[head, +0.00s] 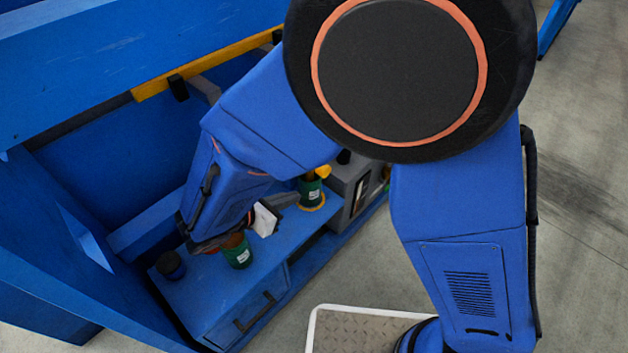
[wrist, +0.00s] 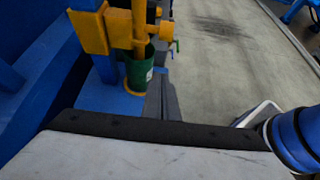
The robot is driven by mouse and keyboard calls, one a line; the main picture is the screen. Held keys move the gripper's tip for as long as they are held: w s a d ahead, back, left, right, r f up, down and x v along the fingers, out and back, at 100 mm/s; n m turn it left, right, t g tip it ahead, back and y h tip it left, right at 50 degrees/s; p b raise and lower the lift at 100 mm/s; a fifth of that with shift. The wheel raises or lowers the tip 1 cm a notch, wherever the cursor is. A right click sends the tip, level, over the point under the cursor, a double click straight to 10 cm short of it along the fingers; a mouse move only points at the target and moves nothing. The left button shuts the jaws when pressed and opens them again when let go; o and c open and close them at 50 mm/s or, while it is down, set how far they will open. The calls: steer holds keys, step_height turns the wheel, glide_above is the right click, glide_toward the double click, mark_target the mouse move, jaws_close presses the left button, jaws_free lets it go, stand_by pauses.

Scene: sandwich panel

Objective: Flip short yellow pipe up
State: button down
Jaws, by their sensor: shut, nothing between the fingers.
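A short yellow pipe (wrist: 139,22) stands upright in the wrist view, with its lower end over or inside a green cup (wrist: 138,72); I cannot tell which. Yellow fittings (wrist: 95,32) sit beside it. In the head view a small yellow part (head: 323,171) shows above the far green cup (head: 311,193), and most of it is hidden by my arm. My gripper's pale body with a black band (wrist: 150,150) fills the bottom of the wrist view, nearer than the pipe and apart from it in the picture.
Another green cup (head: 237,250) and a dark round cup (head: 171,265) stand on the blue bench (head: 222,290). A long yellow bar (head: 200,66) runs along the blue panel. A grey box (head: 352,187) stands at the bench's far end. Open floor (wrist: 215,62) lies to the right.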

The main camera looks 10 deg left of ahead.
stand_by(0.4)
steer(key=x, duration=1)
steer(key=shift+w+d+r, duration=0.1)
steer(key=shift+w+r, duration=0.05)
steer(key=shift+r, duration=0.8)
steer(key=shift+w+d+r, duration=0.1)
steer(key=shift+w+r, duration=0.05)
steer(key=shift+r, duration=0.85)
step_height(320, 180, up, 13)
steer(key=shift+f, duration=0.15)
steer(key=shift+a, duration=0.1)
